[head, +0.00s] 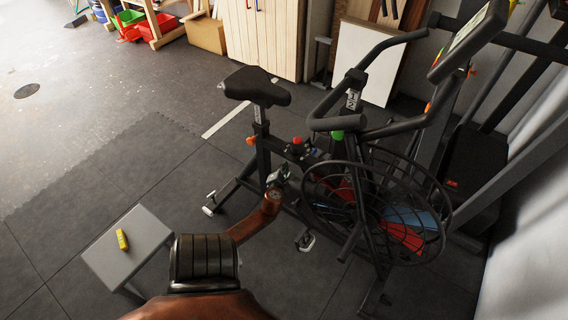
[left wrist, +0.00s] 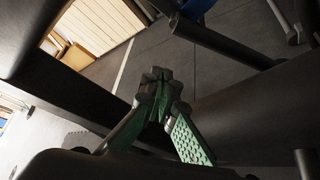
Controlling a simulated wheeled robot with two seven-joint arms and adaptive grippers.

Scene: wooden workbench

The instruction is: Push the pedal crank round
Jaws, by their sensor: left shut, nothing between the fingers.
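A black exercise bike (head: 262,140) with a large caged fan wheel stands on the dark floor mats in the head view. One pedal (head: 305,241) shows low beside the frame, below and to the right of my left gripper. The crank behind it is too dark to make out clearly. My left gripper (head: 279,177) is close to the bike's frame below the seat, apart from that pedal. In the left wrist view its green-padded fingers (left wrist: 160,95) are shut with nothing between them, among dark tubes; contact cannot be told. My right gripper is out of view.
A grey stool (head: 150,236) with a small yellow object (head: 122,239) stands at the lower left. The seat (head: 256,86), handlebar (head: 352,100) and fan cage (head: 440,205) crowd the space around the arm. Open floor lies to the left.

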